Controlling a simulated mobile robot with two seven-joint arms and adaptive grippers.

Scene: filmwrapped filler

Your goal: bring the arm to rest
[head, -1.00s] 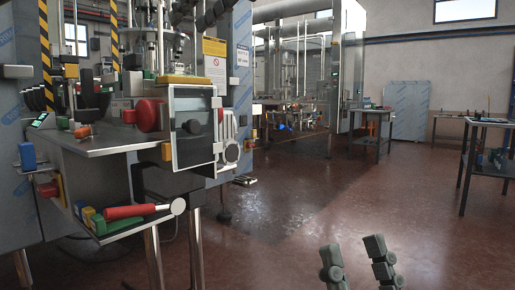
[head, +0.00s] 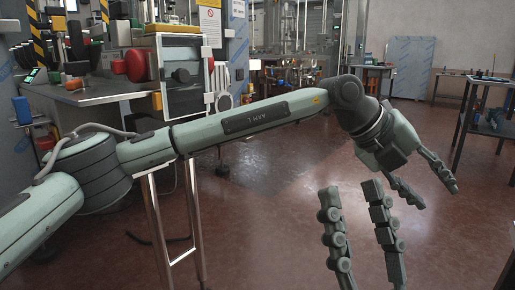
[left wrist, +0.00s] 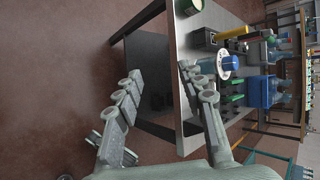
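My left arm (head: 245,120) reaches across the head view from the left. Its gripper (head: 437,194) hangs over the open floor at the right, fingers apart and nothing between them. In the left wrist view the left gripper (left wrist: 162,72) also shows open and empty, with a table edge behind its fingers. My right gripper (head: 350,188) points up from the bottom of the head view, its two fingers apart and empty. The rest of the right arm is out of view.
A machine with a red knob (head: 136,65) stands at the left, partly hidden behind my left arm. A dark table (head: 490,125) is at the right edge. A table (left wrist: 178,60) with several items lies close in the left wrist view.

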